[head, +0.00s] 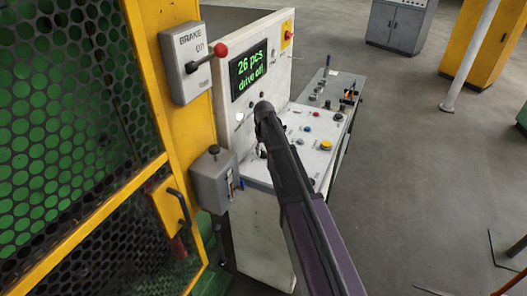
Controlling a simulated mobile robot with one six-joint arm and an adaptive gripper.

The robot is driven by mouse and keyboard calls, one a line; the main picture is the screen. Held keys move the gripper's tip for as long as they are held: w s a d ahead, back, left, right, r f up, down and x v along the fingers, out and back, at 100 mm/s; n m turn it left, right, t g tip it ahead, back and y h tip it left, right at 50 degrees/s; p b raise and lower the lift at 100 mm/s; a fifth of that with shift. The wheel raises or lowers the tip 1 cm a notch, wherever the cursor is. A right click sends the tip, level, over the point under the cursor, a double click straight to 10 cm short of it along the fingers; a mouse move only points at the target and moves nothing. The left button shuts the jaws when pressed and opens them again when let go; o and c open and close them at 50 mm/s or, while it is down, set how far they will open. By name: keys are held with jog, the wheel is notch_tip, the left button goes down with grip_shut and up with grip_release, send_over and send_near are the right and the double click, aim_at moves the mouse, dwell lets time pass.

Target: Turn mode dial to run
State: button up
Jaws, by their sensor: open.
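The light grey control console (255,172) stands in the middle, with an upright panel and a sloping top carrying several small knobs and buttons. Which of them is the mode dial I cannot tell; labels are too small to read, and my arm covers part of the console. The display (248,74) on the upright panel reads "26 pcs" and "drive on" in green. My arm reaches in from the bottom right, and its dark end with my gripper (264,109) is in front of the panel, below the display. The gripper is open; its fingertips are not clearly visible, nor is any contact.
A brake box (187,65) with a red-knobbed lever stands left of the console, marked "ON". Below it is a grey lever box (213,181). A yellow-framed mesh guard (70,130) fills the left. A second console (335,90) is behind. Open floor (430,190) lies right.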

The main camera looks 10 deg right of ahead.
aim_at(264, 152)
jog(key=shift+n, duration=0.4)
jog(key=n, duration=0.8)
notch_tip(264, 152, up, 14)
jog(key=p, duration=1.4)
jog(key=s+f+m+b, duration=0.1)
jog(key=s+m, duration=0.5)
jog(key=s, duration=1)
jog(key=s+f+m+b, duration=0.3)
jog(key=s+f+b, duration=0.2)
jog(key=s, duration=0.3)
jog(key=s+f+b, duration=0.2)
jog(key=f+b, duration=0.8)
jog(key=s+f+m+b, duration=0.1)
jog(key=f+b, duration=0.9)
jog(key=shift+s, duration=0.4)
